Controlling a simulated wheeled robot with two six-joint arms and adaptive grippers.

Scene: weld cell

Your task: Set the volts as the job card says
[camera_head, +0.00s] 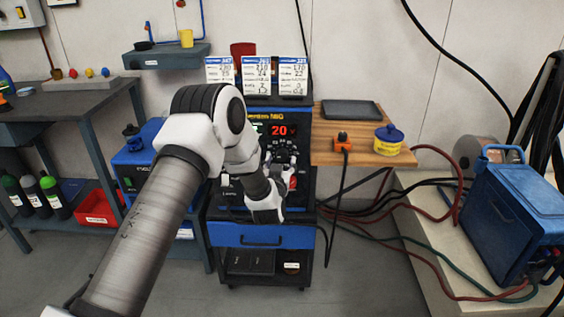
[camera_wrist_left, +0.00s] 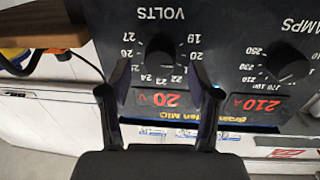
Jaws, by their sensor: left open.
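The welding machine (camera_head: 293,113) shows a red 20 on its front in the head view. In the left wrist view its panel is upside down. The volts display (camera_wrist_left: 160,99) reads 20 V and the black volts knob (camera_wrist_left: 161,53) has a number scale around it. My left gripper (camera_wrist_left: 160,72) is open, its fingers either side of the knob with gaps showing; I cannot tell its depth from the panel. In the head view my left gripper (camera_head: 281,176) is before the machine, partly hiding it. Three job cards (camera_head: 256,76) stand on top; their handwriting is too small to read surely.
The amps knob (camera_wrist_left: 287,66) is beside the volts knob, with an amps display (camera_wrist_left: 262,106) at 210. A wooden side table (camera_head: 356,153) carries a blue-lidded yellow tin (camera_head: 388,140) and an orange item (camera_head: 343,141). Hoses and cables run over the floor at right.

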